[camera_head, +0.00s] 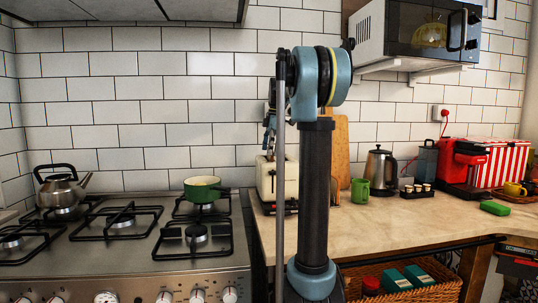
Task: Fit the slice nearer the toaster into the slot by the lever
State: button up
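The cream toaster (264,182) stands on the counter just right of the stove. My arm crosses in front of it and hides much of it. Its slots and lever cannot be made out. My gripper (268,148) is just above the toaster, partly hidden behind my arm. I cannot tell whether it is open or shut, or whether it holds anything. No bread slice can be made out in this view.
A wooden board (341,155) leans on the wall behind the toaster. A green mug (360,191) and a steel kettle (380,168) stand to the right. A green pot (203,190) sits on the stove (110,262) to the left. The front counter (415,222) is clear.

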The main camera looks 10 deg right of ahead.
notch_tip(320, 180, up, 12)
jog(key=d, duration=0.1)
jog(key=shift+d, duration=0.4)
jog(key=shift+s, duration=0.1)
dwell(0.4)
